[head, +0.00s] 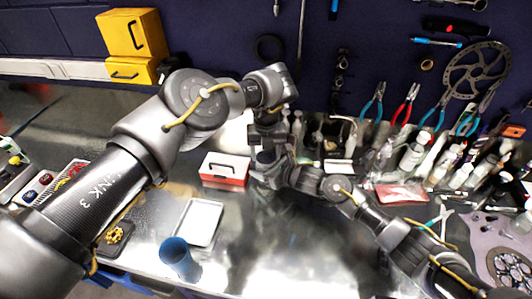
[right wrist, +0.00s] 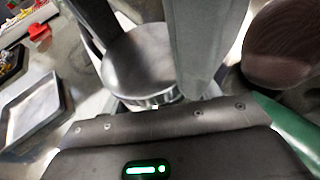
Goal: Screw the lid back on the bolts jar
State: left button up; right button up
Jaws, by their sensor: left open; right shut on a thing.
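The metal lid (right wrist: 140,58) shows in the right wrist view as a round silver disc with a ridged rim. It sits on top of the bolts jar, which is mostly hidden below it; I cannot tell how tight it is. My right gripper (right wrist: 150,75) is shut on the jar, with a finger on each side. In the head view, my right gripper (head: 262,172) is at the middle of the bench, beside the red and white box. My left gripper (head: 270,138) is open just above it, pointing down. The arms hide most of the jar there.
A red and white box (head: 224,170) stands left of the grippers. A white tray (head: 199,222) and a blue cup (head: 178,258) are nearer. Several bottles (head: 415,152) crowd the right side. The front middle of the bench is clear.

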pick_arm(q)
jog(key=shift+s+d+r, duration=0.15)
jog(key=shift+r, duration=0.4)
jog(key=shift+s+d+r, duration=0.15)
jog(key=shift+r, duration=0.4)
jog(key=shift+s+r, duration=0.1)
jog(key=shift+r, duration=0.25)
jog(key=shift+w+a, duration=0.2)
jog(key=c, duration=1.1)
jog(key=shift+r, duration=0.15)
jog(key=shift+r, duration=1.95)
